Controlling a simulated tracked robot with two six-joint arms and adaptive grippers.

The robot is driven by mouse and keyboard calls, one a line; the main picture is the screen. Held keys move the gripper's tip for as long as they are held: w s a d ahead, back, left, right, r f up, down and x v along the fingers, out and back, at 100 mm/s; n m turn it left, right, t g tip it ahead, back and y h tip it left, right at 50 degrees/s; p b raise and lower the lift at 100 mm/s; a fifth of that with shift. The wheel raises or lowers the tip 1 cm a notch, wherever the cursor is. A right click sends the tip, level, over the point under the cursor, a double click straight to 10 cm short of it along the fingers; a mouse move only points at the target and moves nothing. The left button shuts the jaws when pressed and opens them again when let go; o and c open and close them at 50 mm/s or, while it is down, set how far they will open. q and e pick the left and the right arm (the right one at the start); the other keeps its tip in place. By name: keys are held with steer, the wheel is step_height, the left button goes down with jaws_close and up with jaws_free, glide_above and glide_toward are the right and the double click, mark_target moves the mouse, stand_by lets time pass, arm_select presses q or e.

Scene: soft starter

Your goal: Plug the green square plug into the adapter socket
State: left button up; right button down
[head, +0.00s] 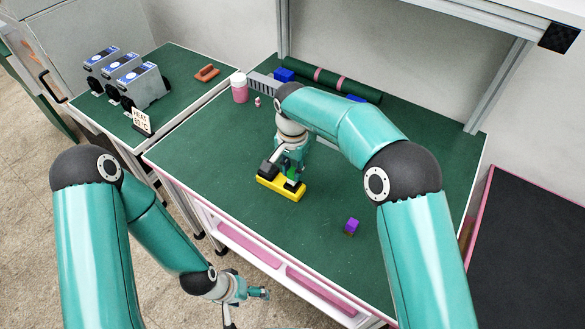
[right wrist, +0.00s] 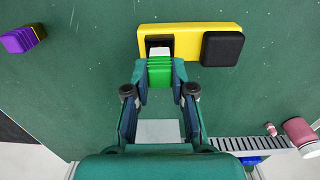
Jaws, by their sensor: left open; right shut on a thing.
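The yellow adapter (head: 280,188) lies on the green table in the head view. The right wrist view shows the yellow adapter (right wrist: 185,30) with a black block (right wrist: 222,48) on its right part and a dark square opening on its left part. My right gripper (right wrist: 159,80) is shut on the green plug (right wrist: 160,70), whose pale end is at the dark opening. I cannot tell how deep it sits. In the head view the plug (head: 292,182) is partly hidden by the gripper. My left gripper (head: 246,305) is open and empty, off the table's front edge.
A purple block (head: 351,225) stands right of the adapter. A pink jar (head: 239,88), a blue block (head: 284,75) and a green roll (head: 340,87) lie along the back. The side table (head: 185,75) holds several grey devices. The table's front middle is clear.

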mark_target(292, 171)
steer(key=shift+f+b, duration=0.7)
steer(key=shift+f, duration=0.45)
steer(key=c, duration=0.9)
jaws_free()
step_height(292, 171, up, 12)
